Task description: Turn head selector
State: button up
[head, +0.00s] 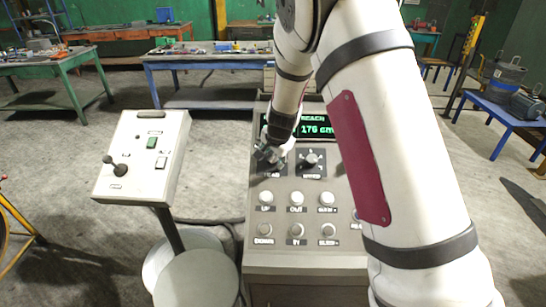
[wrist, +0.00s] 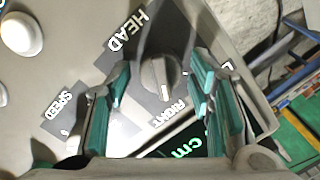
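The head selector (wrist: 159,75) is a grey round knob on a dark plate marked HEAD, in the middle of the wrist view. A pale pointer mark on it faces the lower side, near the word RIGHT. My gripper (wrist: 162,84) is open, with one teal-padded finger to each side of the knob and visible gaps between. In the head view my gripper (head: 270,153) is over the upper left of the console (head: 308,262) and hides the selector there.
The speed knob (head: 310,159) is just right of my gripper. Several round white buttons sit below, and a green display (head: 317,129) reading 176 cm is above. A tilted control box with a joystick (head: 142,155) stands to the left. Workbenches are farther back.

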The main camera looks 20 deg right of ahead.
jog(key=shift+r, duration=0.1)
jog(key=v, duration=1.1)
jog(key=shift+s+r, duration=0.2)
jog(key=shift+r, duration=0.15)
jog(key=s+a+r+n+y, duration=0.1)
jog(key=s+r+n, duration=0.2)
jog(key=s+r, duration=0.45)
jog(key=s+r+n+y, duration=0.1)
jog(key=s+r+n, duration=0.25)
jog(key=s, duration=0.65)
jog(key=s+r+n+h, duration=0.1)
jog(key=s+n, duration=0.4)
jog(key=s, duration=1)
jog(key=shift+d+r+h, duration=0.3)
jog(key=shift+d+r, duration=0.2)
